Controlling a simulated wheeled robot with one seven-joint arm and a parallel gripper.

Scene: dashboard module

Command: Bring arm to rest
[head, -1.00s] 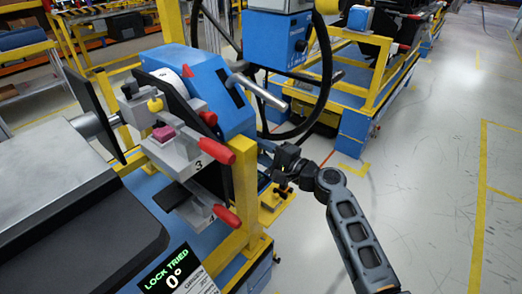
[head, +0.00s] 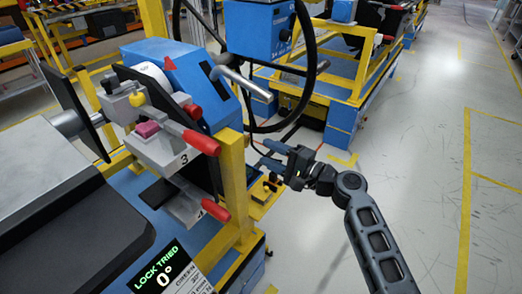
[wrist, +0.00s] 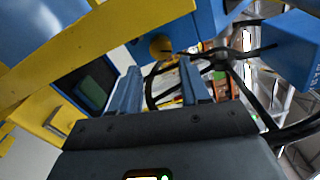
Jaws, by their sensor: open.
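My gripper (head: 268,154) is at the end of my dark arm, right of the dashboard module (head: 175,90) in the head view. Its two blue fingers are apart with nothing between them in the wrist view (wrist: 157,88). It is beside the yellow post (head: 233,180), with a gap to the red-tipped levers. The upper red handle (head: 202,143) and the lower red handle (head: 216,210) stick out from the grey blocks marked 3 and 4. The display (head: 165,275) reads "LOCK TRIED 0°".
A grey metal bar (head: 240,80) juts from the blue housing above my gripper. A second blue and yellow station (head: 340,125) stands farther back. The floor (head: 425,170) to the right is clear.

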